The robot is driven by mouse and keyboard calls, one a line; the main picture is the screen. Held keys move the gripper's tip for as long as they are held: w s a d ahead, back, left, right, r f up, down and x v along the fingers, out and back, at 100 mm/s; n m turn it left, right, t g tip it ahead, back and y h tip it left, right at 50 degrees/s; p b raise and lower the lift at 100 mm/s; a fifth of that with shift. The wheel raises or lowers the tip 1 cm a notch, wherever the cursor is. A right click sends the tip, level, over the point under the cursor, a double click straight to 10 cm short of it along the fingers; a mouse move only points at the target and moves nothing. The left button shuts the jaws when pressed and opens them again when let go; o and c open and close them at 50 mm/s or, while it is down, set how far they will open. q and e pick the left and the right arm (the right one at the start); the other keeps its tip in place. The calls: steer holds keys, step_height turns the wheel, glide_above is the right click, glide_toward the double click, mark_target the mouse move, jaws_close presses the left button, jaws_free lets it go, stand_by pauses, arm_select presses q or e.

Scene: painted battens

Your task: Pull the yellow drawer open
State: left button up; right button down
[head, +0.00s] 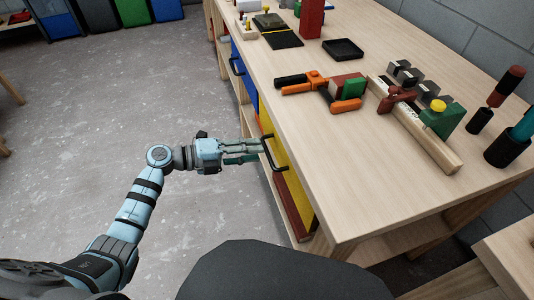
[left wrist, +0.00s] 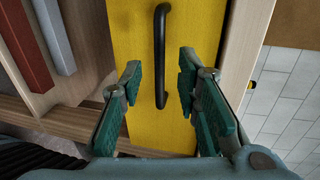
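The yellow drawer (head: 289,181) is in the front of the wooden bench and looks closed. Its front (left wrist: 134,45) fills the middle of the left wrist view. Its black bar handle (head: 268,154) also stands upright in the left wrist view (left wrist: 160,40). My left gripper (head: 258,152) reaches the handle from the left. In the left wrist view its green-padded fingers (left wrist: 160,78) are spread, one on each side of the handle, with visible gaps. No grip on the handle shows. My right gripper is not in view.
The bench top (head: 330,170) carries an orange-and-black clamp tool (head: 313,82), a wooden batten (head: 420,135) and a black tray (head: 343,49). A blue drawer (head: 244,82) is farther along the bench front. The grey floor (head: 120,100) left of the bench is clear.

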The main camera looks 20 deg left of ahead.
mark_target(267, 150)
arm_select(q)
steer(key=x, duration=0.4)
steer(key=shift+w+d+b, duration=0.15)
steer(key=shift+d+b, duration=0.15)
steer(key=shift+b, duration=0.05)
jaws_close()
